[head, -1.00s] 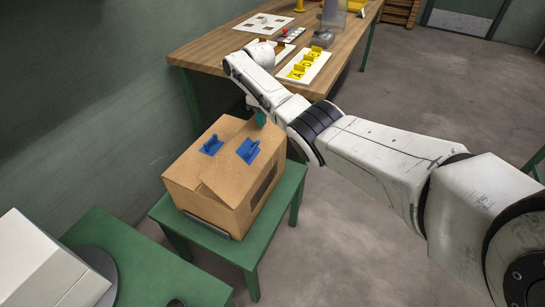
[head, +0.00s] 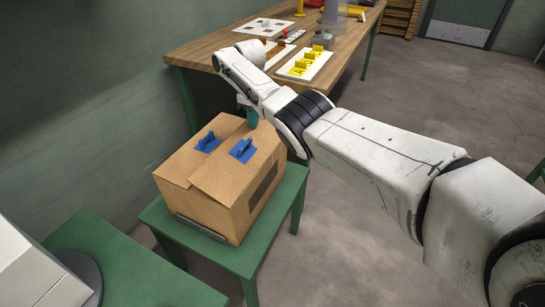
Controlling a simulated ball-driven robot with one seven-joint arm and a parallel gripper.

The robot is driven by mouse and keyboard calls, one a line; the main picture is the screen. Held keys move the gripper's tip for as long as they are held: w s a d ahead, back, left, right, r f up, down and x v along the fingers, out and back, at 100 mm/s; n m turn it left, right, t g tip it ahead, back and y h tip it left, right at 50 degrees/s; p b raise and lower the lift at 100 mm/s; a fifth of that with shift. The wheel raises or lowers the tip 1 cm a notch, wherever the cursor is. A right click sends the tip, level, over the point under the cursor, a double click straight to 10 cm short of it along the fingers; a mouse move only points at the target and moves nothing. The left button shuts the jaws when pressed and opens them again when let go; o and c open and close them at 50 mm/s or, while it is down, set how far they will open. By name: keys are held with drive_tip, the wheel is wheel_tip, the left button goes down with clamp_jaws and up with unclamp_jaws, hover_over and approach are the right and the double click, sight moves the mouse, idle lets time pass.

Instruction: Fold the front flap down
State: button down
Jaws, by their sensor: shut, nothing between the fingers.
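A brown cardboard box (head: 212,208) sits on a small green table, seen from above at an angle. Its top flaps look folded down or nearly so, with a blue handle (head: 207,143) on the left and another blue handle (head: 242,151) on the right. A seam and a slightly raised flap edge (head: 192,184) show near the near side of the top; I cannot tell how flat that flap lies. My gripper (head: 252,119), with teal fingers, is shut at the far edge of the box top, beyond the right handle. Its tips are small and partly hidden by my arm, so contact is unclear.
The small green table (head: 291,187) has a grey bracket (head: 201,229) at the box's near edge. A wooden workbench (head: 203,53) stands behind, with a white tray of yellow pieces (head: 306,64). Another green table (head: 131,262) is at lower left. Floor at right is clear.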

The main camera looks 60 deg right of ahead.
sight(250, 128)
drive_tip(key=shift+w+f, duration=0.15)
drive_tip(key=shift+w, duration=0.05)
drive_tip(key=shift+b, duration=0.3)
drive_tip(key=f+b, duration=0.2)
drive_tip(key=b, duration=0.1)
drive_tip(key=w+f+b, duration=0.1)
drive_tip(key=f+b, duration=0.1)
drive_tip(key=b, duration=0.2)
drive_tip(key=shift+w, duration=0.1)
drive_tip(key=shift+a+f+b, duration=0.1)
drive_tip(key=shift+f+b, duration=0.3)
drive_tip(key=shift+b, duration=0.6)
drive_tip(key=shift+a+f, duration=0.1)
drive_tip(key=shift+f, duration=0.05)
drive_tip(key=r+p, duration=0.4)
drive_tip(key=shift+w+r, duration=0.2)
drive_tip(key=shift+r, duration=0.1)
drive_tip(key=shift+r+p, duration=2)
drive_tip(key=shift+r, duration=0.45)
drive_tip(key=shift+s, duration=0.1)
